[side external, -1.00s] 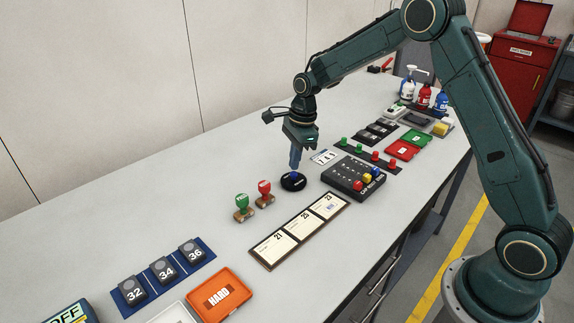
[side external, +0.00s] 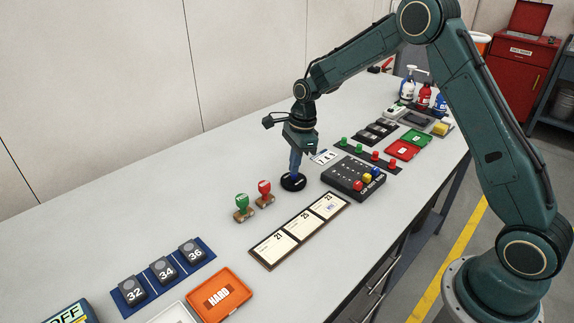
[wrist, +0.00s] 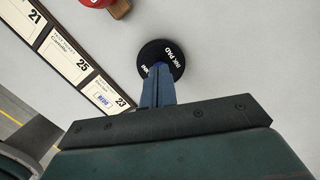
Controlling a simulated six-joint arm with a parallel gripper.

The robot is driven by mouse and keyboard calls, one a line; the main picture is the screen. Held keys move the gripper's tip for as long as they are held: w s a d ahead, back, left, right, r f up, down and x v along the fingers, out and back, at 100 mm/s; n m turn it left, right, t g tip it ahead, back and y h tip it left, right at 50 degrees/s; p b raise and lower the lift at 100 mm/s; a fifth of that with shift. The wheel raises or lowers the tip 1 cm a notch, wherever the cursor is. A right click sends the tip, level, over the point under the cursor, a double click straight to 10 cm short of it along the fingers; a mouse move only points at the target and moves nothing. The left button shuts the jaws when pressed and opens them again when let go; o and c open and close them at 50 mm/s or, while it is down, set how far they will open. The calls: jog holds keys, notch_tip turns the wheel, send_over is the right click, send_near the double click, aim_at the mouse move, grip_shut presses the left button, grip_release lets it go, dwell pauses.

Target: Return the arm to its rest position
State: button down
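My gripper (side external: 294,172) points straight down at the round black ink pad (side external: 293,184) on the bench. Its slim blue-grey fingers lie close together and look shut. In the wrist view, the fingertips (wrist: 158,72) reach over the middle of the ink pad (wrist: 168,52). A bit of bright blue shows at the tips. I cannot tell whether the tips touch the pad or grip the blue part. My arm is bent and reaches out over the bench.
A green stamp (side external: 243,207) and a red stamp (side external: 265,193) stand left of the ink pad. A black board with coloured caps (side external: 340,176) is at its right, and a card strip (side external: 299,232) lies in front. Bare bench lies behind.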

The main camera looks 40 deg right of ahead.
jog(key=shift+r, duration=3.45)
jog(key=s+a+r+n+t, duration=0.2)
jog(key=s+a+r+n, duration=0.1)
jog(key=s+r+n, duration=1)
jog(key=s+r+n+t+h, duration=0.1)
jog(key=s+n, duration=0.8)
jog(key=s, duration=1.1)
jog(key=shift+s+d+t+h, duration=0.15)
jog(key=shift+s+t+h, duration=0.15)
jog(key=shift+t, duration=0.6)
